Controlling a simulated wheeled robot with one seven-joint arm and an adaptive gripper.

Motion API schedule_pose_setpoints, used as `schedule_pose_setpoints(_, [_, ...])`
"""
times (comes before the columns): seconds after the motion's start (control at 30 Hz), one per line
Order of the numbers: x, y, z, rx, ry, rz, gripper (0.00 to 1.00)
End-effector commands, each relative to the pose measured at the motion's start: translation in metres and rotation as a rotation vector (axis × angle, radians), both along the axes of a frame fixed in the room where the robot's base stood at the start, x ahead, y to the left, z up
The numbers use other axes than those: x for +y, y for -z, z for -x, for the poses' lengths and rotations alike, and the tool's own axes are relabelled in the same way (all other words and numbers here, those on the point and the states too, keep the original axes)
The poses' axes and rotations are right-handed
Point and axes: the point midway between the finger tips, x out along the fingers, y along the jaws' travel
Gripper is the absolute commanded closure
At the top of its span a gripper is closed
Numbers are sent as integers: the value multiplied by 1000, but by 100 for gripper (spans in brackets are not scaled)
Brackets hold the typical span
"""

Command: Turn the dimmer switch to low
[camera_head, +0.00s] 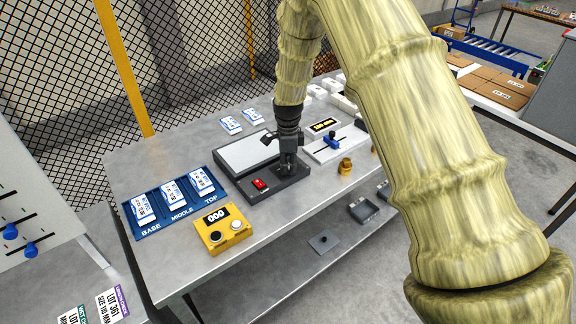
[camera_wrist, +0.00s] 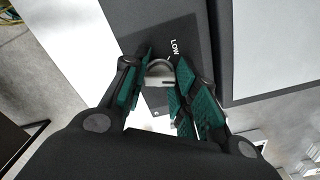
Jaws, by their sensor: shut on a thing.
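A dark control box (camera_head: 238,190) with a pale flat panel (camera_head: 247,150) stands on the grey bench, with a red rocker switch (camera_head: 260,184) on its front part. My gripper (camera_head: 288,173) points down at the right end of this box and hides the dimmer there in the head view. In the wrist view, my gripper (camera_wrist: 163,60) has its teal-padded fingers on either side of a round grey dimmer knob (camera_wrist: 159,68), shut on it. The word LOW (camera_wrist: 174,47) and a short white mark show just beyond the knob. The knob's pointer direction is not clear.
A yellow counter box (camera_head: 222,230) reading 000 and a blue tray (camera_head: 150,228) with labelled packs stand left of the control box. A white slider unit (camera_head: 325,148) with a blue handle and a brass knob (camera_head: 345,166) are close on the right. Wire mesh stands behind.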

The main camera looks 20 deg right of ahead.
Motion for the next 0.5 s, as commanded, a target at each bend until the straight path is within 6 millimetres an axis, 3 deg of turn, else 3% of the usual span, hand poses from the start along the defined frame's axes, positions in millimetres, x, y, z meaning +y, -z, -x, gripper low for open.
schedule_pose_setpoints(0.5, [0, -6, -5, -17, -491, 5, 95])
